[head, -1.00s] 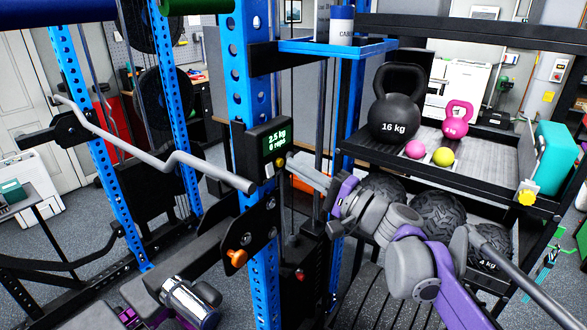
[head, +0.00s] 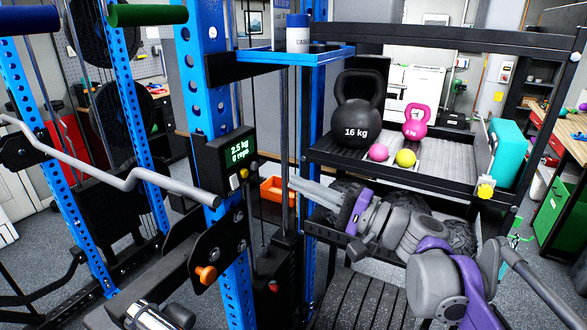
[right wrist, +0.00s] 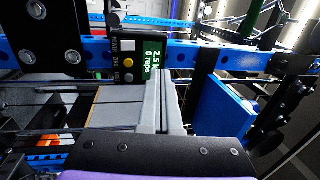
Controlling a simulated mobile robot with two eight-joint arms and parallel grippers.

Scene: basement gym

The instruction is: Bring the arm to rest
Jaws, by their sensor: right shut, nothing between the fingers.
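My right gripper (head: 296,187) is shut and empty. Its grey fingers point left, toward the blue rack's small display (head: 238,148), which reads 2.5 kg and 0 reps. In the head view there is a gap between the fingertips and the display. In the right wrist view the shut fingers (right wrist: 166,85) reach up beside the display (right wrist: 140,58); I cannot tell the depth between them. My right arm comes in from the lower right, in front of the storage rack. My left gripper is not in view.
The blue rack upright (head: 205,90) and a curved grey bar (head: 110,175) stand to the left. A black shelf (head: 440,158) holds a 16 kg kettlebell (head: 357,112), a pink kettlebell (head: 415,124) and two small balls. An orange bin (head: 272,190) shows behind the fingers.

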